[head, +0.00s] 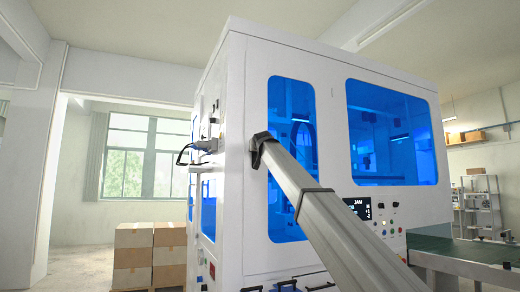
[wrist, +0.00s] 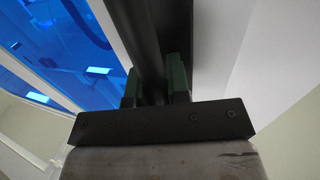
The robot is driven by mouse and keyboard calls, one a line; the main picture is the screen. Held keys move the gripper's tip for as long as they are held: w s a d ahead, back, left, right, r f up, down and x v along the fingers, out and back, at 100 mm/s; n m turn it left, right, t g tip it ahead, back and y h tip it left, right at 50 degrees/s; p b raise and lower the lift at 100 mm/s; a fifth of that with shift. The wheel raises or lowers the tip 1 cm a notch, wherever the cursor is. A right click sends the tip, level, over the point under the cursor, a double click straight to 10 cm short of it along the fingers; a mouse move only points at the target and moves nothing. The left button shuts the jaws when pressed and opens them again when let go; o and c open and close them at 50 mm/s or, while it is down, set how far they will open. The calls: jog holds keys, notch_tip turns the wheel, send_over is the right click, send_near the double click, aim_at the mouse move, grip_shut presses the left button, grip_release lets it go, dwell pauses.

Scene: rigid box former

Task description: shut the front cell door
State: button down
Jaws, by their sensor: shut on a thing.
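The front cell door (head: 257,100) is a white panel with a tall blue window, on the near face of the white machine. My arm reaches up to it from the lower right. My gripper (head: 258,150) is at the panel's left part, beside the window; its fingers are not clear in the head view. In the wrist view my gripper (wrist: 156,88) is shut with its dark green fingers on either side of a dark bar, the door handle (wrist: 163,35). A blue window lies left of the bar. Whether the door is fully closed cannot be told.
A wide blue window (head: 392,135) and a control panel with a lit screen (head: 362,208) are to the right. A conveyor (head: 460,252) extends at the lower right. Stacked cartons (head: 150,250) stand at the left. A looped black cable or handle (head: 184,155) projects from the machine's left side.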

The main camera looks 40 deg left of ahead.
jog(key=shift+w+d, duration=0.15)
jog(key=shift+w, duration=0.4)
jog(key=c, duration=1.5)
grip_release()
jog(key=shift+o, duration=0.7)
jog(key=shift+w+d, duration=0.15)
jog(key=shift+w, duration=0.05)
jog(key=shift+s, duration=0.15)
jog(key=v, duration=1.1)
jog(key=shift+s, duration=0.15)
jog(key=shift+f, duration=0.1)
